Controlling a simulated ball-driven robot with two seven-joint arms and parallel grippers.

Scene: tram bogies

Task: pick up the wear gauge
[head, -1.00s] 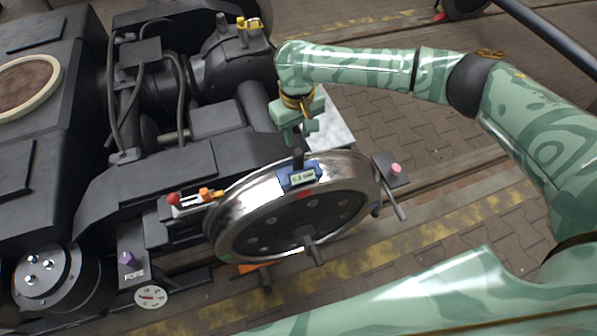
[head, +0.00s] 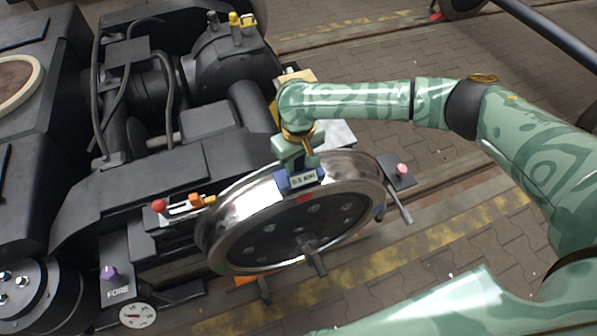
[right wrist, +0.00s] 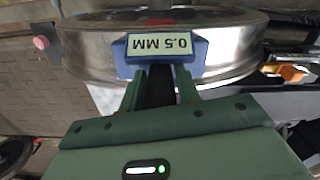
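The wear gauge (head: 300,180) is a blue block with a pale label and a black upright handle. It sits on the top rim of the shiny steel wheel (head: 237,205). In the right wrist view the gauge (right wrist: 199,55) shows its label, 0.5 MM, upside down. My right gripper (head: 297,162) is over the gauge from above. In the right wrist view its two green fingers (right wrist: 160,88) are on either side of the black handle, with no gap visible, so it looks shut on it. The gauge still touches the wheel. My left gripper is not in view.
A red-knobbed lever (head: 159,206) and an orange piece (head: 195,201) are left of the wheel. A pink button on a dark plate (head: 402,169) is to its right. The dark bogie frame fills the left. A round dial (head: 137,315) is at lower left. Paved floor lies right.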

